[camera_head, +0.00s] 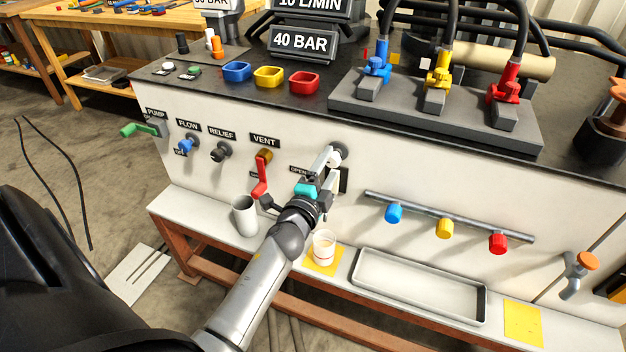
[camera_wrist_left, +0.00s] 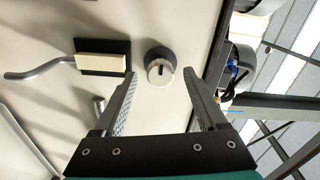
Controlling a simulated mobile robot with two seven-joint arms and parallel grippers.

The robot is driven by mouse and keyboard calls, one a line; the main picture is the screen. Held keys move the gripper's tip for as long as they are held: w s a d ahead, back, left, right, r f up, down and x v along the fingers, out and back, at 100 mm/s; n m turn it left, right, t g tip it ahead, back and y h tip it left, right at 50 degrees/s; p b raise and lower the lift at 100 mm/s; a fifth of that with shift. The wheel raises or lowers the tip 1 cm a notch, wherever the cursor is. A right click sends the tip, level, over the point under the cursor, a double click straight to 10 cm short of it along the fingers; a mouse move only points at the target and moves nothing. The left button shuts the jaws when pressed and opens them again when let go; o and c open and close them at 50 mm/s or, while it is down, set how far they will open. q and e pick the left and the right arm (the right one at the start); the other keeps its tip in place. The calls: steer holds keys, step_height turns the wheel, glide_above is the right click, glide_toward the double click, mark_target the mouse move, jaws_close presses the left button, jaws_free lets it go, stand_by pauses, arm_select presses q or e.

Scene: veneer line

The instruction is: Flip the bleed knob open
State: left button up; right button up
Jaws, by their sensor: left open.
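A round knob (camera_wrist_left: 160,72) with a pale face, a dark slot mark and a dark collar sits on the pale panel in the left wrist view; I take it for the bleed knob. In the head view the knob (camera_head: 341,153) is partly hidden by my left gripper (camera_head: 329,158). My left gripper is open, its fingers (camera_wrist_left: 159,80) reaching to either side of the knob; I cannot tell if they touch it. A partly covered "OPEN" label (camera_head: 298,170) is beside the gripper. My right gripper is out of view.
A red vent lever (camera_head: 260,178) hangs left of my gripper. A pipe with coloured knobs (camera_head: 444,228) runs to the right, above an empty tray (camera_head: 420,300).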

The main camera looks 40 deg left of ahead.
arm_select(q)
steer(key=p+v, duration=0.1)
steer(key=v, duration=1.3)
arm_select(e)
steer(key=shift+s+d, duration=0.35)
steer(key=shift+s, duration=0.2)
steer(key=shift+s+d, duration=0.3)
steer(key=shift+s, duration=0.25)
arm_select(q)
steer(key=shift+d+r, duration=0.1)
